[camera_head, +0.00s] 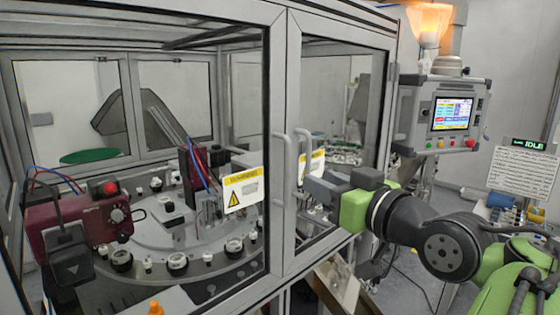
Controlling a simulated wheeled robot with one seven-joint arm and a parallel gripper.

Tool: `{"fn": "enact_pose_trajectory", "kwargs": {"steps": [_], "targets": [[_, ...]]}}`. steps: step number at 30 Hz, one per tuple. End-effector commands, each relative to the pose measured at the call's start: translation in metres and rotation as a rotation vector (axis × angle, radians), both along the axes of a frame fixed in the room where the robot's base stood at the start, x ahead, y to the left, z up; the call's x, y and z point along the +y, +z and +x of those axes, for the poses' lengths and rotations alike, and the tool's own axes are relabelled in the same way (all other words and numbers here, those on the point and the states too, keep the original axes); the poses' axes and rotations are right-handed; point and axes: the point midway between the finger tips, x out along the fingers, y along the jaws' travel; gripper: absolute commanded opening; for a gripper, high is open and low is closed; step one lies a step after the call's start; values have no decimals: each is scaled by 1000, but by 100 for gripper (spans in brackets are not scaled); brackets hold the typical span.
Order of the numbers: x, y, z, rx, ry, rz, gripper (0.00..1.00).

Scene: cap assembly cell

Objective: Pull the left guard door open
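The left guard door (277,75) is a large glazed panel in a grey metal frame, and it looks shut beside the right guard door (292,75). Its long vertical handle (284,160) is a grey bar near the meeting edge. The right door has a similar handle (308,150) just beside it. My gripper (308,185) reaches in from the right, in front of the right door, with its tip at the lower part of the handles. I cannot tell whether it touches either handle, or whether its fingers are open or shut.
Behind the glass stand a rotary table (180,232) with several small fixtures and a dark red unit (75,222). A yellow warning label (243,188) is on the left door. A control panel (450,115) stands at the right, with an orange lamp (430,22) above.

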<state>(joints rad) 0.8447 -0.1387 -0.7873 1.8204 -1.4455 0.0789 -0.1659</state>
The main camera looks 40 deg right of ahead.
Motion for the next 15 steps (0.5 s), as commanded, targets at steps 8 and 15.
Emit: {"fn": "enact_pose_trajectory", "kwargs": {"steps": [8, 15], "targets": [[-6, 1, 24, 0, -5, 5, 34], [-13, 1, 77, 1, 6, 7, 34]]}}
